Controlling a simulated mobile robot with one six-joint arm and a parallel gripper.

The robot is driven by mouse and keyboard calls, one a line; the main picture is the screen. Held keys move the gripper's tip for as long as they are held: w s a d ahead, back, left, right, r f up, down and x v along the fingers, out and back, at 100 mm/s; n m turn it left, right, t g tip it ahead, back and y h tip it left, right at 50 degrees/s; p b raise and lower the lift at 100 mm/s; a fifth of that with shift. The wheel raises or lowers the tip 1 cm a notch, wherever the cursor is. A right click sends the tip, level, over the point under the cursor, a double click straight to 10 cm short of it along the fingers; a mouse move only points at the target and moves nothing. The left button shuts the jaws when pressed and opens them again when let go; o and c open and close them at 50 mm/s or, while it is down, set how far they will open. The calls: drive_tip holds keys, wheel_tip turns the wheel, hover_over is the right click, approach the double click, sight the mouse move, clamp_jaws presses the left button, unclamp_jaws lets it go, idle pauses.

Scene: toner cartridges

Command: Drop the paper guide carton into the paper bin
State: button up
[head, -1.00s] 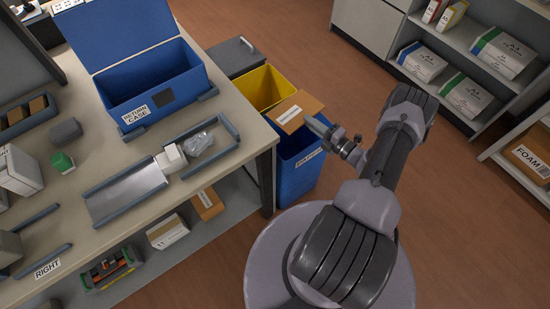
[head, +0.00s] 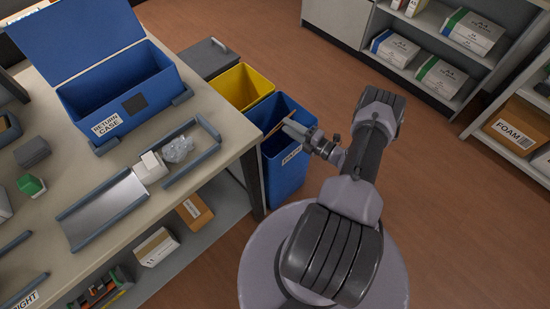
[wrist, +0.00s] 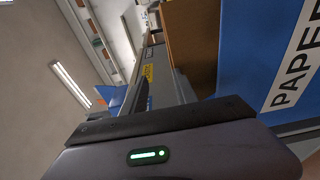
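The paper guide carton (head: 275,127) is a thin brown carton, seen nearly edge-on over the mouth of the blue paper bin (head: 285,182). My gripper (head: 287,125) is at the bin's upper rim and appears shut on the carton's edge. In the wrist view the carton (wrist: 190,42) is a brown face beside my dark finger, and the blue bin wall (wrist: 245,60) with a white "PAPER" label is on the right. The second finger and the exact contact are hidden.
A yellow bin (head: 243,88) and a grey lidded bin (head: 205,62) stand behind the blue one. The workbench (head: 222,172) with the blue return case (head: 120,95) is at left. Shelves (head: 430,55) stand at the back right. The floor on the right is clear.

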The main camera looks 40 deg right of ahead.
drive_tip(key=p+v, duration=0.3)
drive_tip(key=v, duration=1.4)
drive_tip(key=shift+s, duration=0.25)
